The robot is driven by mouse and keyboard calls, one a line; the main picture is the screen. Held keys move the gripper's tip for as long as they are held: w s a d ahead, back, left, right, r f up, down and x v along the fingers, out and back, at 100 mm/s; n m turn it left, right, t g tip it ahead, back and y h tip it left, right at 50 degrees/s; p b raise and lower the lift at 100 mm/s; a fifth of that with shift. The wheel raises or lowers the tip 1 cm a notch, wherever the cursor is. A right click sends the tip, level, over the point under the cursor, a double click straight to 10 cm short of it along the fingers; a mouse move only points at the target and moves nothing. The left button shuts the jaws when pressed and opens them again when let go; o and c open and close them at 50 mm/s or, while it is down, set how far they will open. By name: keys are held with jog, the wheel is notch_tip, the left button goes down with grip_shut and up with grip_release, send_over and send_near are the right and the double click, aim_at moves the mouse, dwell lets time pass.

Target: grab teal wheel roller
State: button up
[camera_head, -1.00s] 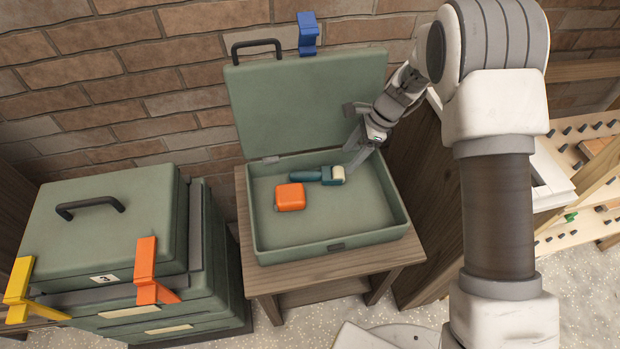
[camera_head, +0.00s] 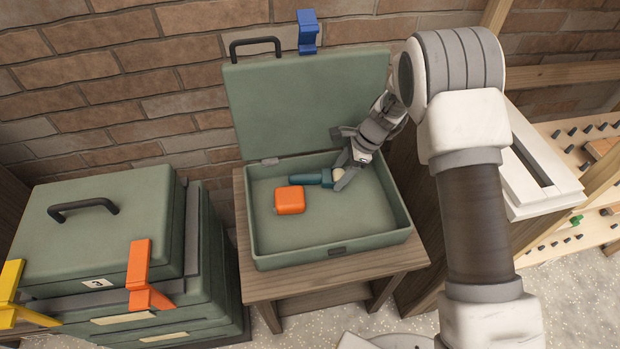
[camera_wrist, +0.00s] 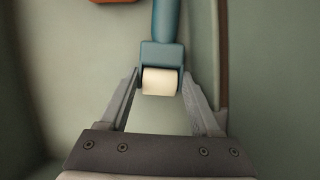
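The teal wheel roller (camera_head: 313,179) lies in the open green case (camera_head: 375,235), its teal handle pointing left and its head at the right. In the wrist view the roller's teal body (camera_wrist: 162,55) and cream wheel (camera_wrist: 160,82) show clearly. My gripper (camera_head: 340,178) is down in the case at the roller's head. In the wrist view my gripper (camera_wrist: 160,88) is open, with one finger on each side of the wheel end. A small gap seems to show at the fingers; I cannot tell whether either one touches. The head view hides part of the roller's head behind the gripper.
The raised lid (camera_head: 300,105) stands behind, near the brick wall. The case sits on a small wooden table (camera_head: 335,277). Stacked green cases (camera_head: 95,235) with clamps stand left.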

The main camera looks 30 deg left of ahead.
jog(key=c, duration=0.8)
jog(key=shift+c, duration=0.2)
jog(key=shift+r, duration=0.15)
